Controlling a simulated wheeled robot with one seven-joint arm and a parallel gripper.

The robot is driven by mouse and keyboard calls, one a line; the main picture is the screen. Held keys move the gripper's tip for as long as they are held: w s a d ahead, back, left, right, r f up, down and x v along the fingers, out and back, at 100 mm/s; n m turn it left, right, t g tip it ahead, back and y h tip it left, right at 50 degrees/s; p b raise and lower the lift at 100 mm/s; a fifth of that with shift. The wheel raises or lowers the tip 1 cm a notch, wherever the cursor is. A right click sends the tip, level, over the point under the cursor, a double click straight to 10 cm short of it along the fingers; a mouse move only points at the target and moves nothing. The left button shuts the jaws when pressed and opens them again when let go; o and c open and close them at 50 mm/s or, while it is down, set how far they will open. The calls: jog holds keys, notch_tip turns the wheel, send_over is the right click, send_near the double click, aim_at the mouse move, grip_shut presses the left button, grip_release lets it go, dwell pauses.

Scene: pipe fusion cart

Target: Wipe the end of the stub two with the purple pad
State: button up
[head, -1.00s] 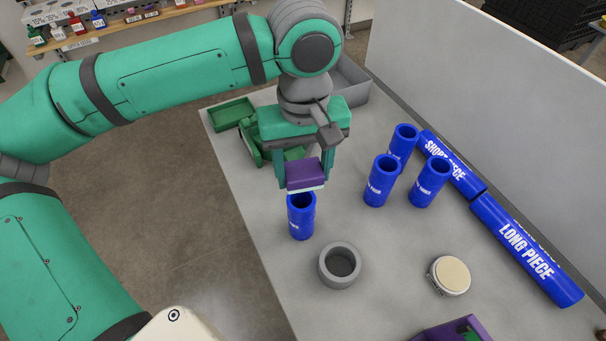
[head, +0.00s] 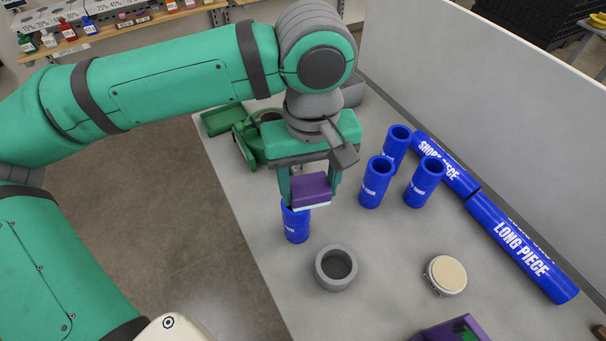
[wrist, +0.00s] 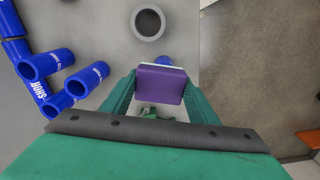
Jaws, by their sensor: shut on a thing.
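My gripper (head: 310,194) is shut on the purple pad (head: 312,186), which has a pale lower layer. The pad also shows between the fingers in the wrist view (wrist: 161,84). An upright blue stub (head: 296,226) stands just below the pad, which covers the right part of its top end. I cannot tell whether they touch. Only a sliver of this stub shows past the pad in the wrist view (wrist: 163,60). Its label is too small to read, so I cannot confirm it is stub two. Several other blue stubs (head: 375,184) stand upright to the right.
A grey ring-shaped holder (head: 336,268) and a round cream-topped disc (head: 446,275) are in front. The short piece (head: 447,165) and long piece (head: 520,248) lie along the back panel. Green trays (head: 228,117) are at the far left. A purple container (head: 450,331) is at the front edge.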

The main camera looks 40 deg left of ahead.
aim_at(320, 206)
jog(key=shift+s+d, duration=0.25)
jog(key=shift+d, duration=0.35)
jog(key=shift+s+d, duration=0.3)
jog(key=shift+d, duration=0.35)
jog(key=shift+s+d, duration=0.25)
jog(key=shift+d, duration=0.35)
